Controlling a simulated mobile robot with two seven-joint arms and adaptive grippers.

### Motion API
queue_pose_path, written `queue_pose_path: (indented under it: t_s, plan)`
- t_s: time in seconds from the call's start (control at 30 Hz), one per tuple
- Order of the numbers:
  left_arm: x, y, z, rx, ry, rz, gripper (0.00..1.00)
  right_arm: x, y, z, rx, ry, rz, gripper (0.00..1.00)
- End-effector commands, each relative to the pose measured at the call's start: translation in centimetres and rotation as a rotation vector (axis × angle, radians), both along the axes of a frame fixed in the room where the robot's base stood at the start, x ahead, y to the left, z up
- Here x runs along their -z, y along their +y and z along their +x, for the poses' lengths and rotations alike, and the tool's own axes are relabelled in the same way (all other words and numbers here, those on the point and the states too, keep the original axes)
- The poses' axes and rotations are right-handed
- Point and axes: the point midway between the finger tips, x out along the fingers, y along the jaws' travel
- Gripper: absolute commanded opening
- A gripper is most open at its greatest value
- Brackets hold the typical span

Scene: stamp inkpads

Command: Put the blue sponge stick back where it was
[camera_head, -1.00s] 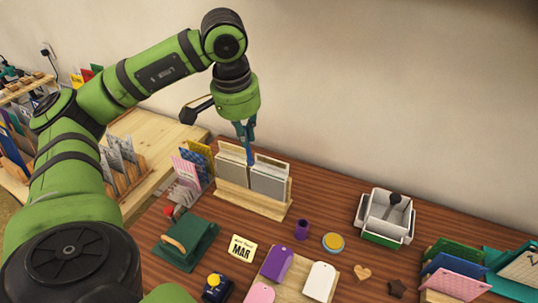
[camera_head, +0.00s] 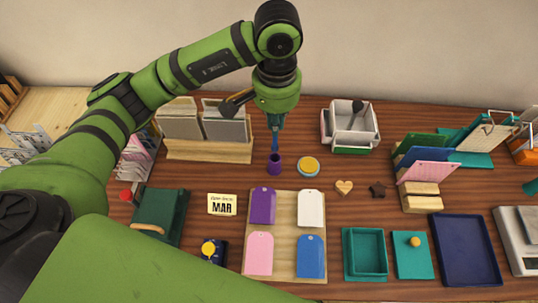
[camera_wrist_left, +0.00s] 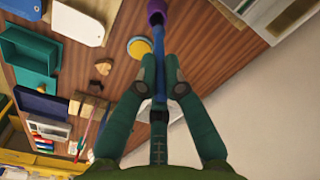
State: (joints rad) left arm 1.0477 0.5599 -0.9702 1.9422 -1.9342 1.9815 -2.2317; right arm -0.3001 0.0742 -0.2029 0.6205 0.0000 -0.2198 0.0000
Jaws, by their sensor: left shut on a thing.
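My left gripper (camera_head: 276,122) points down and is shut on the blue sponge stick (camera_head: 275,141), which hangs upright below the fingers. The stick also shows between the fingertips in the left wrist view (camera_wrist_left: 159,45). A small purple cup (camera_head: 275,165) stands on the table directly under the stick. In the wrist view the stick's far end overlaps the cup (camera_wrist_left: 157,10); I cannot tell whether the tip is inside its mouth or just above it. My right gripper is not in view.
A round yellow-topped tin (camera_head: 308,166) stands close right of the cup. A wooden rack (camera_head: 210,150) with grey panels is at the left, a white-grey caddy (camera_head: 350,128) behind right. A wooden board (camera_head: 286,236) with coloured tags lies in front.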

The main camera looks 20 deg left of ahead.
Motion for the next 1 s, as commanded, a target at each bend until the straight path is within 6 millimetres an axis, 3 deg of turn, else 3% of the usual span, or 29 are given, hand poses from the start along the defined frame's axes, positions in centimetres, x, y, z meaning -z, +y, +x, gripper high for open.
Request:
queue_pose_path:
  t_s: [0.2, 0.6, 1.0]
  plan:
    - [3.7, 0.0, -0.1, 0.0, 0.005, 0.001, 0.0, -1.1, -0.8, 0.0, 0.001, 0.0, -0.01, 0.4]
    - [8.4, 0.0, -0.1, 0.001, 0.003, 0.0, 0.0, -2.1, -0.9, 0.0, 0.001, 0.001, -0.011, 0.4]
    - [9.0, 0.0, 0.0, 0.002, 0.0, 0.001, 0.0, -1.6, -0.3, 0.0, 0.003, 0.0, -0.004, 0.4]
